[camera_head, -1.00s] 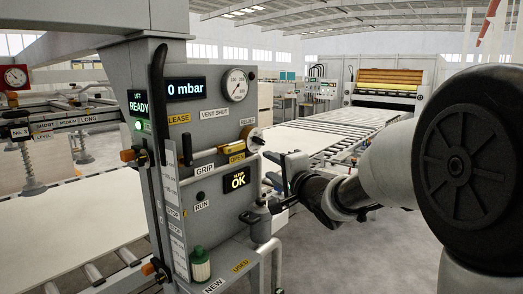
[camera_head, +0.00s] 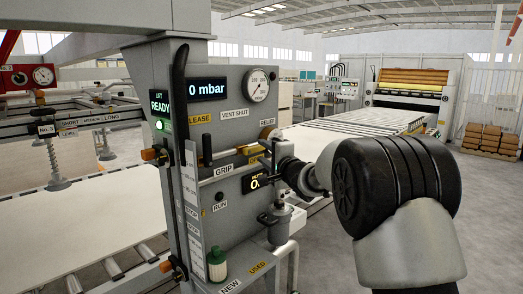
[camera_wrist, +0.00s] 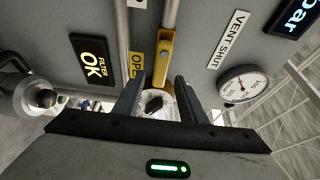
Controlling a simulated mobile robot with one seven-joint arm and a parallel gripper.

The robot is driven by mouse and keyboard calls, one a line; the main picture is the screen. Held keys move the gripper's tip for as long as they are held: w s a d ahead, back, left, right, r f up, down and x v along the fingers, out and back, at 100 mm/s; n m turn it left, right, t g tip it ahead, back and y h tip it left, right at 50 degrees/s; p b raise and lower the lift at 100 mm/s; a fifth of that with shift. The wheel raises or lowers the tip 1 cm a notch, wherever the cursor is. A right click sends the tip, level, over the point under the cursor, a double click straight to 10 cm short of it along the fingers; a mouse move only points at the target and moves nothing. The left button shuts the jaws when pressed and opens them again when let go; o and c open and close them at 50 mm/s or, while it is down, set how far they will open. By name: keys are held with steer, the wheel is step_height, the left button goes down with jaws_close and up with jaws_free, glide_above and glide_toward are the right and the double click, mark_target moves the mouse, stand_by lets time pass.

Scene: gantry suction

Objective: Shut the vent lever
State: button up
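The yellow vent lever (camera_wrist: 164,52) lies along a pale pipe on the grey panel, beside a yellow OPEN label (camera_wrist: 137,64). In the head view the lever (camera_head: 252,149) lies roughly level and is partly covered by my gripper (camera_head: 276,149). In the wrist view my gripper (camera_wrist: 160,80) is open, its two dark fingers apart. The lever's near end shows between the fingertips; I cannot tell whether they touch it. A whitish round part with a dark piece shows deeper between the fingers. The VENT SHUT label (camera_wrist: 229,40) is on the panel right of the lever.
A pressure gauge (camera_wrist: 243,84) and an OK display (camera_wrist: 90,58) flank the lever on the panel. A grey canister (camera_head: 276,222) stands below my gripper, and a green-capped bottle (camera_head: 216,262) is lower left. A roller conveyor (camera_head: 355,130) stretches away behind.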

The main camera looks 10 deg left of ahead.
steer(key=shift+x, duration=1.25)
jaws_close()
